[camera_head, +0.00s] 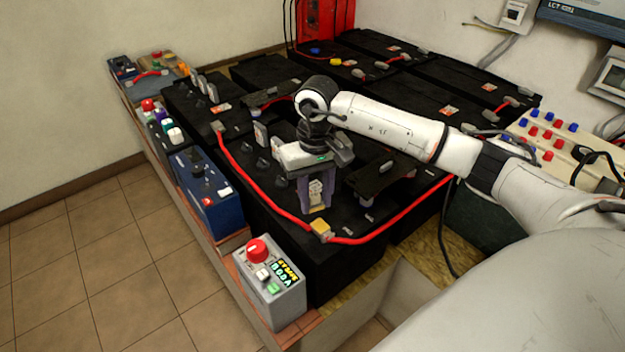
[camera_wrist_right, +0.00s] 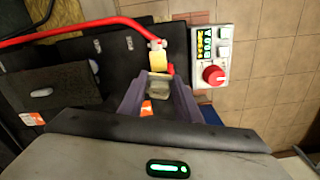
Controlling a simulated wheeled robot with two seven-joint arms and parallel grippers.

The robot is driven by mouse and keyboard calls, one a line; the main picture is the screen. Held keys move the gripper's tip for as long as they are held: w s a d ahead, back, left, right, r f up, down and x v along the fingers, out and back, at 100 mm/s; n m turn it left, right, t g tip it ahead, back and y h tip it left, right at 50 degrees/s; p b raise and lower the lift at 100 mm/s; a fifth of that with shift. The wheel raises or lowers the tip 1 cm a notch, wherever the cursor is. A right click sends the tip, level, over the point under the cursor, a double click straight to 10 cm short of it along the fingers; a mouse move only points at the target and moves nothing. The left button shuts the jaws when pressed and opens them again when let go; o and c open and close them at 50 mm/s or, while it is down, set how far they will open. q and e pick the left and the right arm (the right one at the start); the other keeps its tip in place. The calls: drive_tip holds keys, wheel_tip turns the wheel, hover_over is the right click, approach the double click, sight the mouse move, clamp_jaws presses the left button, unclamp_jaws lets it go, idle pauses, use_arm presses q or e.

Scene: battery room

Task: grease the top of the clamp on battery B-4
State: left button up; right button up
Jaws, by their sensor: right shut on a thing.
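My right gripper (camera_head: 316,208) points down over the front black battery (camera_head: 345,258), with its purple fingers shut on a small pale thing (camera_wrist_right: 160,87). The fingers mostly hide this thing, so I cannot tell its exact shape. A yellowish clamp (camera_head: 321,228) sits on that battery's front corner, at a bend of the red cable. In the right wrist view the clamp (camera_wrist_right: 157,62) shows just beyond the fingertips. I cannot tell whether the held thing touches it. No B-4 marking is readable. My left gripper is not in view.
A grey box with a red knob (camera_head: 271,280) stands in front of the battery. A blue box (camera_head: 205,192) is to its left. A red cable (camera_head: 258,192) runs over the battery tops. Dark covers (camera_head: 384,180) lie right of the gripper. Tiled floor (camera_head: 90,260) is clear at left.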

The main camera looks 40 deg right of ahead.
drive_tip(key=shift+r+p, duration=0.85)
drive_tip(key=shift+r, duration=0.95)
